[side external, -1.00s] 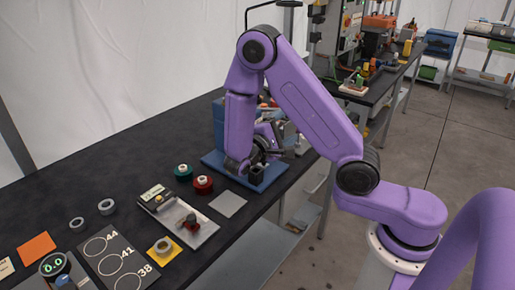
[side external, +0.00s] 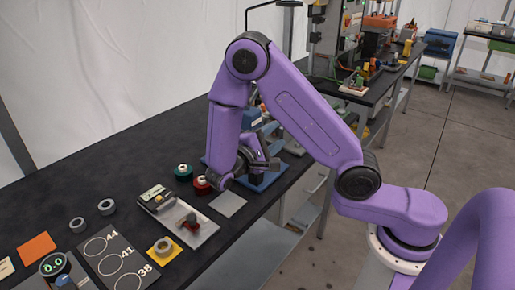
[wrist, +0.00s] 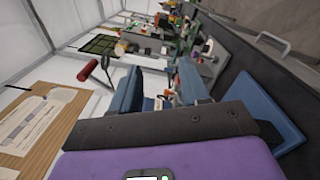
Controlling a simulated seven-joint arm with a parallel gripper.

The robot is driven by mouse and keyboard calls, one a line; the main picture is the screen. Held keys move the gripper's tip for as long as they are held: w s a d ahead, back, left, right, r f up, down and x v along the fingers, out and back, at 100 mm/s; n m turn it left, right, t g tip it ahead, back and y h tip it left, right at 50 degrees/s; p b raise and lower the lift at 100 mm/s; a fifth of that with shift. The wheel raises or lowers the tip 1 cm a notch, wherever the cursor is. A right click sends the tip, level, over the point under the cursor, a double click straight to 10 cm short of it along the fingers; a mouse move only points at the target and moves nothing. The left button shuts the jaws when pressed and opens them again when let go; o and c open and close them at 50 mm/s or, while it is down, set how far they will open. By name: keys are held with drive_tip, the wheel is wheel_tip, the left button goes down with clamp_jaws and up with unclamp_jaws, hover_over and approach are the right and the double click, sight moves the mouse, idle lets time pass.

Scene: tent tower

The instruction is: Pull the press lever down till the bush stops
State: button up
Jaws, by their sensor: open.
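The blue press stands on a blue base plate (side external: 268,181) in the side external view, and my arm hides most of it. In the wrist view a lever with a red handle (wrist: 88,70) stands at the left, outside the finger gap. A blue plate (wrist: 275,110), which looks like the press base, shows at the right. My gripper (wrist: 157,75) is open, with two blue fingers apart and nothing between them. In the side external view my gripper (side external: 266,163) is over the base plate, partly hidden by my wrist. I cannot make out the bush.
A red spool (side external: 201,186) and a green spool (side external: 183,172) stand left of my wrist. A grey square (side external: 228,204) and a tray with small parts (side external: 180,222) lie in front. The wrist view shows a wooden board with papers (wrist: 42,120) at the left.

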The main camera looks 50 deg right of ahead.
drive_tip(key=a, duration=0.6)
drive_tip(key=shift+a, duration=0.35)
idle(0.3)
drive_tip(key=shift+a, duration=0.1)
idle(0.4)
drive_tip(key=a, duration=1.7)
drive_tip(key=shift+f, duration=0.15)
drive_tip(key=shift+a, duration=0.1)
drive_tip(key=s+d+n+y, duration=0.4)
drive_tip(key=s+d+y, duration=0.3)
drive_tip(key=s+y, duration=0.2)
drive_tip(key=s+d+n+y, duration=0.4)
drive_tip(key=s+d+y, duration=0.4)
drive_tip(key=s, duration=0.4)
drive_tip(key=shift+d+r+y, duration=0.25)
drive_tip(key=shift+r+y, duration=0.05)
drive_tip(key=shift+y, duration=0.5)
